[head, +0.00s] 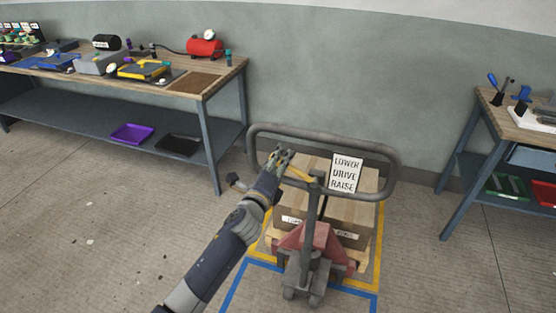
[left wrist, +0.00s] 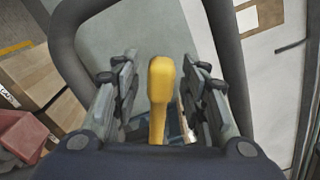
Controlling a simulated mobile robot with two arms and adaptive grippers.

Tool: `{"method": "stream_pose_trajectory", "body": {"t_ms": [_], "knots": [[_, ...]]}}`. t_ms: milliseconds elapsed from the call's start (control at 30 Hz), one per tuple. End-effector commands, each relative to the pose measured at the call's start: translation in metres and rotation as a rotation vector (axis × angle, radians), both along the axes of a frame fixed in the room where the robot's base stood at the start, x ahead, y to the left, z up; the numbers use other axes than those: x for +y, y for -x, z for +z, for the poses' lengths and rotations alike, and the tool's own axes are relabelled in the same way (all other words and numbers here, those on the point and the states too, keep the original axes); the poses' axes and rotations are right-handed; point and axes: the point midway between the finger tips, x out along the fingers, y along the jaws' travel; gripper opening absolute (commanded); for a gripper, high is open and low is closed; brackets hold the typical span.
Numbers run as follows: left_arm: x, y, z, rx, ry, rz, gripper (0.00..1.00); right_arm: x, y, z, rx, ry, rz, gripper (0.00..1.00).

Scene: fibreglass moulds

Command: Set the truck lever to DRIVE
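The pallet truck's handle (head: 392,170) is a grey loop standing upright, and it frames the left wrist view (left wrist: 228,70). A yellow lever (head: 300,174) sits inside the loop, slanting up to the left towards my gripper. A white sign (head: 345,174) beside it reads LOWER, DRIVE, RAISE from top to bottom; I cannot tell which setting the lever is at. My left gripper (head: 282,157) is at the lever. In the left wrist view the yellow lever (left wrist: 160,90) stands between the open fingers, with a gap on each side. My right gripper is not in view.
The red truck (head: 318,240) carries boxes (head: 365,210) on a pallet, over yellow and blue floor lines. A workbench (head: 215,85) with tools and a red tank (head: 205,47) stands at left. Another bench (head: 500,118) stands at right. The floor at lower left is clear.

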Motion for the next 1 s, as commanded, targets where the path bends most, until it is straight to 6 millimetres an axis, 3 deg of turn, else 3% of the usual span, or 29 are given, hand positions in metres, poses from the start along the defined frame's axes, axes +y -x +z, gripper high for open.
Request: {"method": "stream_pose_trajectory", "body": {"t_ms": [267, 467, 667, 1000], "knots": [[0.000, -0.001, 0.000, 0.000, 0.001, 0.000, 0.40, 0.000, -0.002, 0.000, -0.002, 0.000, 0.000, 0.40], [0.000, -0.001, 0.000, 0.000, 0.001, 0.000, 0.00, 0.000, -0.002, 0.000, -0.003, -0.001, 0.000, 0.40], [0.001, -0.001, -0.003, 0.005, 0.012, 0.000, 0.00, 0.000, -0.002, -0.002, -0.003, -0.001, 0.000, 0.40], [0.012, -0.005, -0.047, 0.111, 0.340, 0.001, 0.00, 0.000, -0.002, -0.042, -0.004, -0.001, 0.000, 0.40]]}}
